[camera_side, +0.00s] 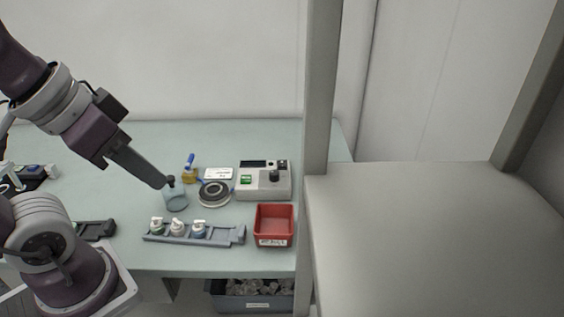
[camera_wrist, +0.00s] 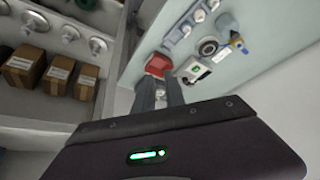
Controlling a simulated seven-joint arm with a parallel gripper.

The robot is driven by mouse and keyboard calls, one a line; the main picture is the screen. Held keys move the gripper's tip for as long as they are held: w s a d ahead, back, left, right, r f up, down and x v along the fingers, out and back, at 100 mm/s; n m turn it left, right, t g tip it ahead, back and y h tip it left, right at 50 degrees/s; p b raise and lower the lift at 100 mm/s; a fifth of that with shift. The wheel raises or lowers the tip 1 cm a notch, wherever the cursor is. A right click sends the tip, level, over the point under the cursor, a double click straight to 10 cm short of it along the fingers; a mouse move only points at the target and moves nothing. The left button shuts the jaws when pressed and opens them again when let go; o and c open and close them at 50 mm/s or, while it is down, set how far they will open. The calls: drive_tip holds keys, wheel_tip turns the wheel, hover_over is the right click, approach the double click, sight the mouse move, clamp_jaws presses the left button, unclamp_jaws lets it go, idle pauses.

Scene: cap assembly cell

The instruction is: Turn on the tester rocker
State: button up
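The tester (camera_side: 278,188) is a pale box at the right of the bench, with a dark knob and a dark display strip on top. A green rocker (camera_side: 246,180) sits on its left part; whether it is on or off is too small to tell. The tester (camera_wrist: 201,72) also shows in the wrist view, just beyond the fingertips. My gripper (camera_side: 162,184) is left of the tester in the side view, seemingly above the bench and apart from the tester. In the wrist view, my gripper (camera_wrist: 160,84) has two fingers with a gap and nothing visibly held.
A rack with white-topped bottles (camera_side: 218,233) and a red bin (camera_side: 262,225) lie in front. A grey post (camera_side: 319,90) rises at the right.

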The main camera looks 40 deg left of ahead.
drive_tip(key=shift+n+g, duration=0.4)
drive_tip(key=shift+n, duration=0.5)
drive_tip(key=w+r, duration=0.1)
drive_tip(key=w, duration=0.1)
drive_tip(key=w+r, duration=0.1)
drive_tip(key=w, duration=0.1)
drive_tip(key=w+a+r, duration=0.1)
drive_tip(key=w, duration=0.2)
drive_tip(key=shift+r, duration=0.15)
clamp_jaws()
drive_tip(key=n+g+y, duration=0.2)
drive_tip(key=n+g, duration=0.1)
drive_tip(key=n, duration=0.4)
hover_over(282, 165)
drive_tip(key=s+d, duration=0.2)
drive_tip(key=s+d+f+x, duration=0.1)
drive_tip(key=s+d+x, duration=0.1)
drive_tip(key=x, duration=0.9)
drive_tip(key=shift+w+r, duration=0.2)
drive_tip(key=shift+w, duration=0.05)
drive_tip(key=x, duration=1.2)
drive_tip(key=shift+s+d+f, duration=0.3)
drive_tip(key=shift+f, duration=0.7)
